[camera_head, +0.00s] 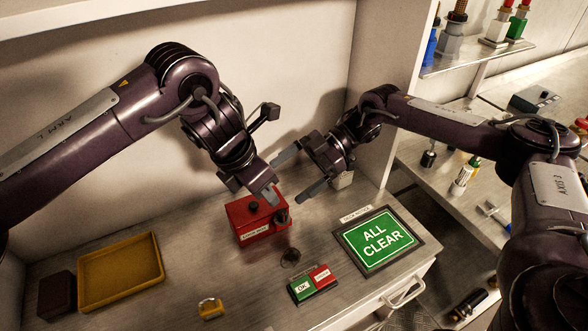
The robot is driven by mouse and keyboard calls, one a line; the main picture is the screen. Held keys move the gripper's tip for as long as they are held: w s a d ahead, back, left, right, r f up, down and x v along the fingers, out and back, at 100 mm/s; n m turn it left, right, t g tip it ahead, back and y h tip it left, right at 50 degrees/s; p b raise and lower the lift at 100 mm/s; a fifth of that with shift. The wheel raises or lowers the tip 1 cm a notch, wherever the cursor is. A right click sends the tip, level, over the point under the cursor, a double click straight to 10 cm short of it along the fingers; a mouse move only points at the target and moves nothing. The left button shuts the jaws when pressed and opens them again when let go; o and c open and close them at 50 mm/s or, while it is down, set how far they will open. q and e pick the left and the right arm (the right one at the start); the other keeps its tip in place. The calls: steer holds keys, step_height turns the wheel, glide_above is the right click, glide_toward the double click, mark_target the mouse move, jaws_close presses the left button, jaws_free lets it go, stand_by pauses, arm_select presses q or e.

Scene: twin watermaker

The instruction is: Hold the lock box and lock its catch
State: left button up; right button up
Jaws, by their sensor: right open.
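The red lock box (243,222) stands on the grey counter in the middle of the head view, with a white label on its front. A black knob sits on its top, and a dark catch-like part (282,216) shows at its right end. My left gripper (254,189) points down at the box's back and top edge. Its fingers partly hide the box, and I cannot tell whether they grip it. My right gripper (299,172) is open and empty, above and to the right of the box, apart from it.
A yellow tray (82,307) and dark block (57,293) lie at left. A small yellow padlock-like piece (211,309) lies in front. A green and red button block (314,284) and the ALL CLEAR sign (380,239) stand right. A small round dark item (290,258) lies before the box.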

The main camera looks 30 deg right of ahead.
mark_target(268, 213)
step_height(268, 213, down, 7)
steer(key=shift+r, duration=0.15)
steer(key=x, duration=0.7)
steer(key=shift+a, duration=0.3)
steer(key=c, duration=0.9)
steer(key=o, duration=0.9)
steer(key=c, duration=0.9)
